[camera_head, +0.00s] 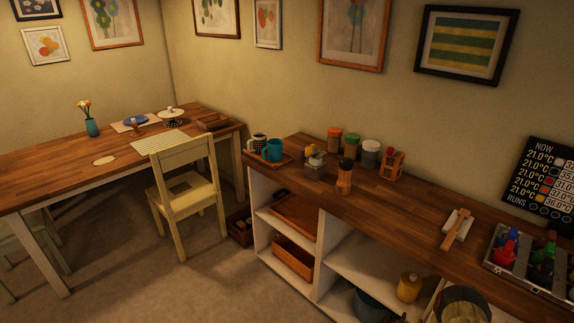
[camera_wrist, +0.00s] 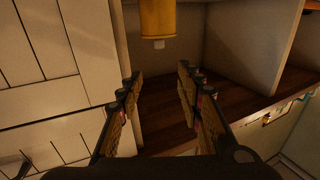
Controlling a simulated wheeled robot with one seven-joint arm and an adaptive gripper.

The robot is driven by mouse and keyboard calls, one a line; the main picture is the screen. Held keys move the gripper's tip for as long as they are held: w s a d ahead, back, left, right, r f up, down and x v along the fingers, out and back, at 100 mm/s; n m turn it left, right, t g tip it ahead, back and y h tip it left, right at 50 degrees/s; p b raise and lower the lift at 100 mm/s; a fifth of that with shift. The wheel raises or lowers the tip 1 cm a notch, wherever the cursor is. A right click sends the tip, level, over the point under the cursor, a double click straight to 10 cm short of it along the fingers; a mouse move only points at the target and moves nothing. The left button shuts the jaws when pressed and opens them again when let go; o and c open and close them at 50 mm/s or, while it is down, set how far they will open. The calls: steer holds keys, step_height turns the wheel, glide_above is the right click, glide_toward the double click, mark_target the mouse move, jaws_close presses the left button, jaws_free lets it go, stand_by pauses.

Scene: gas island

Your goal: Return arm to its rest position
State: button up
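My gripper (camera_wrist: 160,77) shows in the wrist view with its two fingers spread apart. The gap between the fingers is empty, and dark brown wood shows through it. A yellow cylinder (camera_wrist: 157,20) is beyond the fingertips at the top of that view, apart from them. I cannot make out my gripper in the head view, so its place over the room is not clear from there.
The wrist view shows white slatted panels (camera_wrist: 50,55) at left and a pale upright divider (camera_wrist: 262,40) at right. In the head view, a long wooden counter (camera_head: 395,202) holds jars and a tray (camera_head: 497,262). A chair (camera_head: 187,190) stands by the table (camera_head: 45,171); open floor (camera_head: 170,285) lies in front.

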steer(key=s+a+f+g+y, duration=0.25)
steer(key=s+f+g, duration=0.2)
steer(key=f, duration=0.35)
steer(key=s+a+f+g+y, duration=0.2)
steer(key=s+f+g+y, duration=0.15)
steer(key=f+g, duration=0.35)
steer(key=s+a+r+n+p, duration=0.1)
steer(key=s+a+r, duration=0.4)
steer(key=r, duration=1.6)
steer(key=s+a+r+n+y+p, duration=0.1)
steer(key=s+a+r, duration=0.3)
steer(key=a+r, duration=0.8)
steer(key=s+a+r+n+t+y+p, duration=0.1)
steer(key=s+a+r+n, duration=0.2)
steer(key=r, duration=2.7)
steer(key=s+a, duration=0.2)
steer(key=a, duration=0.3)
steer(key=shift+s+a+r+n, duration=0.15)
steer(key=shift+s+r+n, duration=0.15)
steer(key=shift+r, duration=0.1)
